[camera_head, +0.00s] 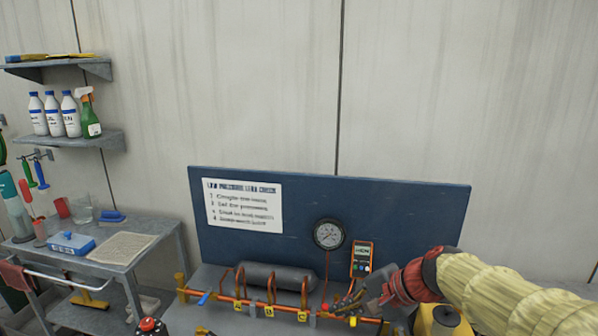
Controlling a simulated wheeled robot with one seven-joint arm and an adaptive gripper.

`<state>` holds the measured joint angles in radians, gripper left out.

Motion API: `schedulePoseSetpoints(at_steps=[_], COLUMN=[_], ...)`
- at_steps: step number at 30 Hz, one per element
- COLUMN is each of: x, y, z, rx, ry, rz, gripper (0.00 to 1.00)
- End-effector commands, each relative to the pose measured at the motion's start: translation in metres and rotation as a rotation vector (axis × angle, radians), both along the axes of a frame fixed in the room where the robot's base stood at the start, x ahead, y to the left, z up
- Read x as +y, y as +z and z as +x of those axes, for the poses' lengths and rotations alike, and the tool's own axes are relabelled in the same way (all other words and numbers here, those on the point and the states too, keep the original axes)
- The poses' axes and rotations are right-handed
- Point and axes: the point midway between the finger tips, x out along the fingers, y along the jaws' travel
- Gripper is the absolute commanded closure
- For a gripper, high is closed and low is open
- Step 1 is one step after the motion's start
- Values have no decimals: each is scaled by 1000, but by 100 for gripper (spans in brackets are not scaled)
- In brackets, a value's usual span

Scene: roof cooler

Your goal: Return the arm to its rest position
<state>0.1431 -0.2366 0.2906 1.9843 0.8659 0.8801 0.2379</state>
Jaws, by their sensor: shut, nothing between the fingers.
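My arm reaches in from the right edge in a pale yellow sleeve with a red section near its end. My gripper (372,299) is at the arm's tip, low in the view, over the right part of a bench. It is small and dark here, with its fingers together and nothing visible between them. It is close to copper pipework (275,304) and below an orange meter (361,258); I cannot tell whether it touches either.
A blue back panel (400,212) stands behind the bench with a pressure gauge (328,234) and a grey cylinder (278,278). A yellow object (445,318) sits under my arm. A cart (150,235) and shelves (75,139) are at left. The upper wall is clear.

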Motion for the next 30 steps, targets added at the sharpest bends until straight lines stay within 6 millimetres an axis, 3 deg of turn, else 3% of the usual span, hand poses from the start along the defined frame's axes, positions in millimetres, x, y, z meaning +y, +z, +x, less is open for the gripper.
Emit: schedulePoseSetpoints(at_steps=[1, 6, 9, 13, 19, 30], x=[1, -16, -34, -59, -83, -87], y=[8, 13, 13, 10, 7, 5], z=[-28, -113, -157, -199, -229, -233], rx=[-33, -126, -175, -225, -259, -260], ry=[65, 285, 401, 522, 616, 632], rz=[-80, -375, -547, -741, -910, -935], gripper=[100, 100, 100, 100, 100, 100])
